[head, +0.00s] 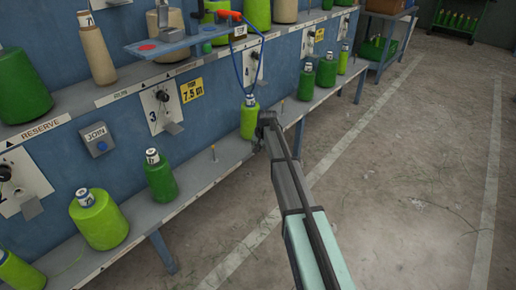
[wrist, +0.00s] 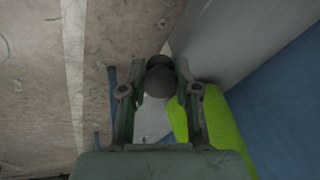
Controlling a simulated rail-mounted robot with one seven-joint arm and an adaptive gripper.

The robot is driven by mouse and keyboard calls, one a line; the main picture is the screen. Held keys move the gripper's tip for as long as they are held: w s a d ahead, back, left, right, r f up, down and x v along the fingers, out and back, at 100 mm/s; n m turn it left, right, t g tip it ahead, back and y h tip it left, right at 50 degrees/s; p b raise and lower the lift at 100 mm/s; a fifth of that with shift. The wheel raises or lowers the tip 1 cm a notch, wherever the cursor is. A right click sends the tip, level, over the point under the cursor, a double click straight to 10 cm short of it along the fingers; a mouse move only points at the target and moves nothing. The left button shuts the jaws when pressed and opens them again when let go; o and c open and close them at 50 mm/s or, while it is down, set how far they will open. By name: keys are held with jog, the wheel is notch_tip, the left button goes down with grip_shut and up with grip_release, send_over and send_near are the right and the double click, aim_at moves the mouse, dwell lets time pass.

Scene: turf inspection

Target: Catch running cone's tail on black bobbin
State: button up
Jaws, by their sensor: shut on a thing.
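My gripper (wrist: 160,84) is shut on a dark round thing, which I take to be the black bobbin (wrist: 159,77); only its end shows. In the head view my gripper (head: 266,120) is beside a lime cone (head: 249,118) on the lower shelf, just right of it; the bobbin is hard to make out there. The lime cone also shows in the wrist view (wrist: 222,120), right of the fingers, partly hidden by one. I cannot tell whether they touch.
Above are a control panel (head: 162,107), a yellow 7.5 m sign (head: 191,91) and a small blue shelf (head: 165,46). A blue cord (head: 241,75) hangs above the lime cone. Floor at right is clear.

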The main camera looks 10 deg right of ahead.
jog(key=shift+w+p, duration=0.1)
jog(key=shift+p, duration=0.35)
jog(key=shift+w+a+p, duration=0.2)
jog(key=shift+w+p, duration=0.45)
jog(key=shift+w, duration=2.1)
jog(key=shift+w+p, duration=0.35)
jog(key=shift+p, duration=0.05)
dwell(0.4)
dwell(0.3)
jog(key=shift+s+d+p, duration=0.15)
jog(key=shift+s+p, duration=0.35)
jog(key=shift+s, duration=2)
